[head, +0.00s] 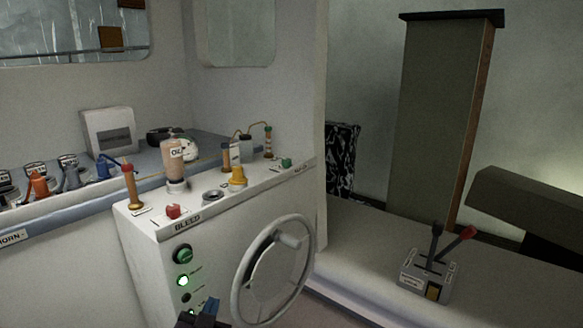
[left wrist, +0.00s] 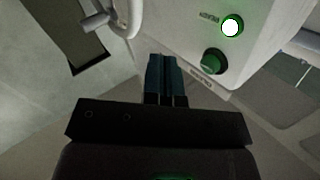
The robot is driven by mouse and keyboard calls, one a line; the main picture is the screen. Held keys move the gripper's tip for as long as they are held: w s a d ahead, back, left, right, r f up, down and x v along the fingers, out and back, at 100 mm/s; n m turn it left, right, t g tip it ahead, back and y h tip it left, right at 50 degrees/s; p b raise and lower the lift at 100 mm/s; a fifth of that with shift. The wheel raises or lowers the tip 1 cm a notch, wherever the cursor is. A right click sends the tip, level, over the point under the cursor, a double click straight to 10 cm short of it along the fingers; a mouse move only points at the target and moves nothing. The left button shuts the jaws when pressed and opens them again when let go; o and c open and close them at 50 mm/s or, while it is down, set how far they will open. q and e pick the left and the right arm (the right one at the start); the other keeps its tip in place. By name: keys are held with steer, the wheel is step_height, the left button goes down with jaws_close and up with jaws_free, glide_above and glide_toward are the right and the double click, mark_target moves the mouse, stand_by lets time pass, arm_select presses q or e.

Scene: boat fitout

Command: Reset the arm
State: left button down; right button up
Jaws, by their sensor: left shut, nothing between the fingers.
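My left gripper (head: 205,309) shows at the bottom edge of the head view, in front of the white console (head: 225,225). In the left wrist view its dark blue fingers (left wrist: 166,75) are together with nothing between them. They point toward the console's front face, near a green knob (left wrist: 213,62) and a lit green button (left wrist: 231,25). I cannot tell from the pictures how far apart the fingertips and the console are. Most of my left arm is out of the head view. My right gripper is in neither view.
A grey steering wheel (head: 240,290) juts from the console front, right of the gripper. An oil bottle (head: 172,160) and several small fittings stand on the console top. A lever box (head: 428,275) sits on the bench to the right. A tall dark panel (head: 445,120) stands behind it.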

arm_select(q)
steer(key=s+a+f+n+g, duration=0.1)
steer(key=s+a+f+g, duration=0.2)
steer(key=s+f, duration=0.8)
steer(key=s+a+f+n+g, duration=0.2)
steer(key=s+a+f, duration=0.6)
steer(key=s+f, duration=0.4)
steer(key=shift+s+a+f+g+y, duration=0.15)
steer(key=shift+s+a+g+y, duration=0.2)
steer(key=shift+s+g, duration=0.4)
steer(key=shift+w+d, duration=0.1)
steer(key=shift+d, duration=0.05)
